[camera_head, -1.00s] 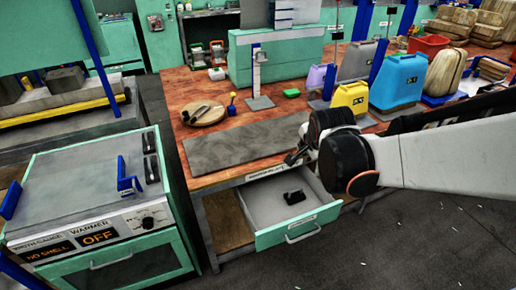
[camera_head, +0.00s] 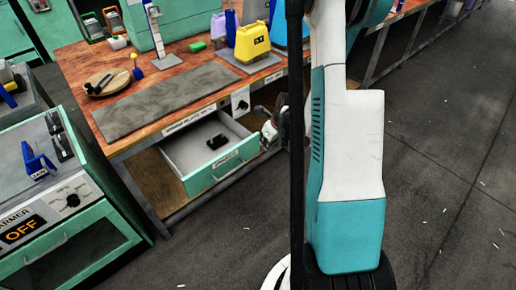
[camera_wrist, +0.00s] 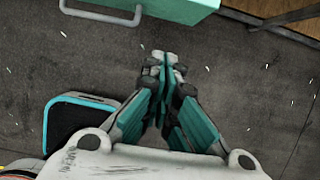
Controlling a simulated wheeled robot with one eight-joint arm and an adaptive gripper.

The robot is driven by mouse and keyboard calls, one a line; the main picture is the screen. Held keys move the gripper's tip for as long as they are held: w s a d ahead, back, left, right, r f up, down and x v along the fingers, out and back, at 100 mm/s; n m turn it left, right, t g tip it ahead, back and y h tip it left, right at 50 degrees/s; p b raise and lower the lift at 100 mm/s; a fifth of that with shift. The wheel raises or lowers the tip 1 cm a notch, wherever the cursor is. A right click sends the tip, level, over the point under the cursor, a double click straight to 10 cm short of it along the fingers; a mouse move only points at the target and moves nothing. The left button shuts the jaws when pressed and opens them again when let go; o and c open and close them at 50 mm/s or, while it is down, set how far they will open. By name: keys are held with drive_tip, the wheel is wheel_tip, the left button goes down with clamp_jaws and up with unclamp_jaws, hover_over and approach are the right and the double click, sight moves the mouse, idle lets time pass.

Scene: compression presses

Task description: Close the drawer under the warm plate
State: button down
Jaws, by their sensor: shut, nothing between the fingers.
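The drawer (camera_head: 222,171) has a teal front with a handle and is pulled out from under the wooden bench, below a long flat grey plate (camera_head: 165,98). A small black object (camera_head: 218,142) lies in its grey tray. In the wrist view, the drawer front (camera_wrist: 170,8) and part of its handle (camera_wrist: 104,14) show at the top edge. My gripper (camera_wrist: 163,62) is shut and empty, over the floor and apart from the drawer front in that picture. In the head view my arm hides much of the area right of the drawer.
A warmer (camera_head: 60,215) with an OFF display stands left of the bench. The bench top holds a round wooden board (camera_head: 106,83), a yellow jug (camera_head: 252,41) and other containers. The dark floor (camera_head: 440,190) to the right is clear.

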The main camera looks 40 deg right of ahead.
drive_tip(key=b, duration=0.4)
approach(253, 147)
drive_tip(key=s+a+f, duration=0.3)
drive_tip(key=s+f, duration=0.1)
drive_tip(key=f, duration=0.1)
drive_tip(key=shift+w+r+b, duration=0.2)
drive_tip(key=shift+w+b, duration=0.35)
drive_tip(key=shift+w, duration=1.4)
drive_tip(key=shift+d, duration=0.1)
